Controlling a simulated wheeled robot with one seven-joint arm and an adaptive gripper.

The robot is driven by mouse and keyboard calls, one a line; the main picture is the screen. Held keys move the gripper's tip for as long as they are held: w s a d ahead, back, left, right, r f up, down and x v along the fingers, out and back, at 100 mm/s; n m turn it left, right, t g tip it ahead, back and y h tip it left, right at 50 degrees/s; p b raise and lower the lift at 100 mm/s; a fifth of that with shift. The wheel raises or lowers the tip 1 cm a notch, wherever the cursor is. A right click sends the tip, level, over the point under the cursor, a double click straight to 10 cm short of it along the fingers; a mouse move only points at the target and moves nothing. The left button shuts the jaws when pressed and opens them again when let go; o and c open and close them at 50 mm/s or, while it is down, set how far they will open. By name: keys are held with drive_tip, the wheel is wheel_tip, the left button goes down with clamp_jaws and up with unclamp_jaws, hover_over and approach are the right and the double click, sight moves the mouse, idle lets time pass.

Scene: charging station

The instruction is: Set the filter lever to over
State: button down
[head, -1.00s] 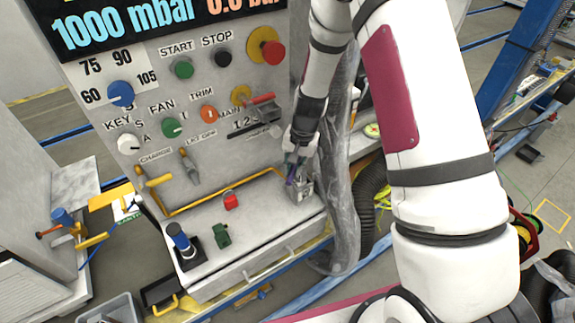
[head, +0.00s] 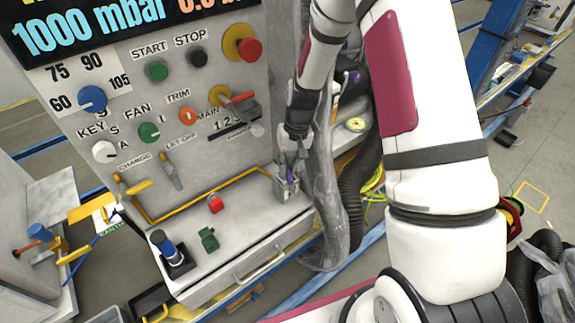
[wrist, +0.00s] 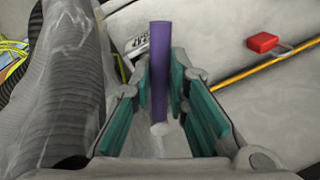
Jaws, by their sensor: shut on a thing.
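The filter lever appears to be the purple handle (wrist: 160,65) between the teal finger pads of my gripper (wrist: 160,92) in the wrist view. My gripper is shut on it. A pale round tip shows at the handle's near end. In the head view my gripper (head: 293,158) points down at a grey metal bracket (head: 287,190) on the right end of the console ledge. Only a sliver of purple shows there. A small label (wrist: 137,44) beside the handle is partly covered, and I cannot read its positions.
A grey wrapped hose (head: 328,190) hangs close to the right of my gripper.

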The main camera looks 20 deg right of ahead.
drive_tip(key=shift+d, duration=0.1)
drive_tip(key=c, duration=1.5)
unclamp_jaws()
drive_tip(key=shift+c, duration=0.2)
drive_tip(key=shift+r, duration=0.1)
wheel_tip(320, 180, up, 12)
drive_tip(key=d, duration=0.1)
drive_tip(key=shift+d, duration=0.35)
drive_tip(key=shift+s, duration=0.1)
drive_tip(key=s+a+r+n+t+h, duration=0.1)
drive_tip(key=s+r, duration=0.4)
drive_tip(key=r, duration=0.4)
drive_tip(key=s+a+r+t, duration=0.1)
drive_tip(key=s+r+t, duration=0.1)
drive_tip(key=s+r, duration=0.5)
drive_tip(key=s+r+t, duration=0.1)
drive_tip(key=s+r, duration=0.2)
drive_tip(key=s, duration=0.3)
drive_tip(key=s+r+t, duration=0.1)
drive_tip(key=s+r, duration=0.2)
drive_tip(key=s, duration=0.4)
drive_tip(key=shift+s+r+h, duration=0.15)
drive_tip(key=shift+r+h, duration=0.15)
drive_tip(key=shift+r, duration=0.1)
